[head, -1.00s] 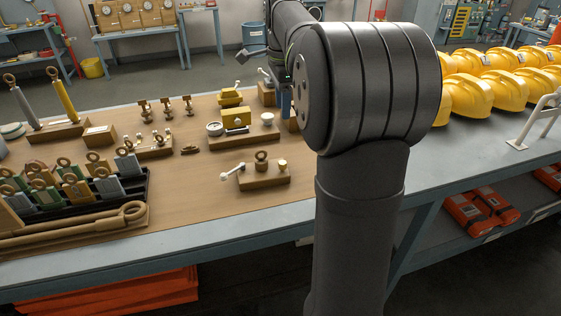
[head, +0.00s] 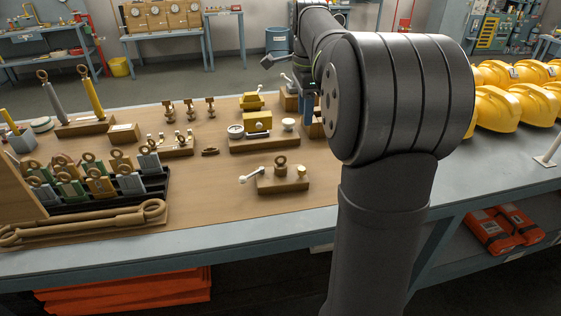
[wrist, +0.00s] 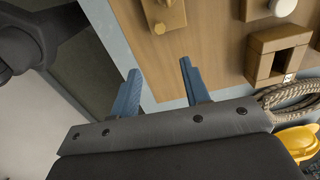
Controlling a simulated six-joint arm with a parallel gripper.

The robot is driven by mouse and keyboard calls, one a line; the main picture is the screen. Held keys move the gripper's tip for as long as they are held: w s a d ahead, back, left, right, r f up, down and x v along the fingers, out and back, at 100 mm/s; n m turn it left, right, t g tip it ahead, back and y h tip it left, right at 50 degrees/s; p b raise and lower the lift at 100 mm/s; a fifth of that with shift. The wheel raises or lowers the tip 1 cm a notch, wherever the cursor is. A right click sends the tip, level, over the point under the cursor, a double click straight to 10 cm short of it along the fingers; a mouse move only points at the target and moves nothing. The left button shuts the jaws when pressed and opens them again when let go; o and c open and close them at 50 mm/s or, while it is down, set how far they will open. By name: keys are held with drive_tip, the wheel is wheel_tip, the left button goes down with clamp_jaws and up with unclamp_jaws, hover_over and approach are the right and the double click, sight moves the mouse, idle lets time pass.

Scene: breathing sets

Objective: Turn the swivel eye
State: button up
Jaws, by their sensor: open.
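What looks like the swivel eye (head: 281,163) is a brown ring standing upright on a small wooden block (head: 284,184) near the bench's front edge in the head view. A white-knobbed lever is at the block's left and a pale round knob at its right. My gripper (wrist: 160,83) shows in the wrist view with its two blue fingers apart and nothing between them. It is over the bench's far edge, beyond the eye; in the head view my arm mostly hides it. I cannot make out the eye in the wrist view.
A yellow fixture (head: 257,122) with a gauge stands behind the eye. A black rack (head: 110,196) of tagged eyes and a large wooden wrench shape (head: 85,225) lie at left. Yellow helmets (head: 497,108) line the right. Bare bench (head: 215,190) lies left of the eye.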

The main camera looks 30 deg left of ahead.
drive_tip(key=shift+c, duration=0.2)
drive_tip(key=shift+a+r, duration=0.1)
drive_tip(key=shift+a, duration=0.2)
drive_tip(key=shift+c, duration=1)
drive_tip(key=r, duration=0.2)
hover_over(281, 155)
drive_tip(key=f, duration=0.1)
wheel_tip(281, 155, down, 17)
drive_tip(key=shift+w+a+r, duration=0.1)
drive_tip(key=shift+a+r, duration=0.05)
clamp_jaws()
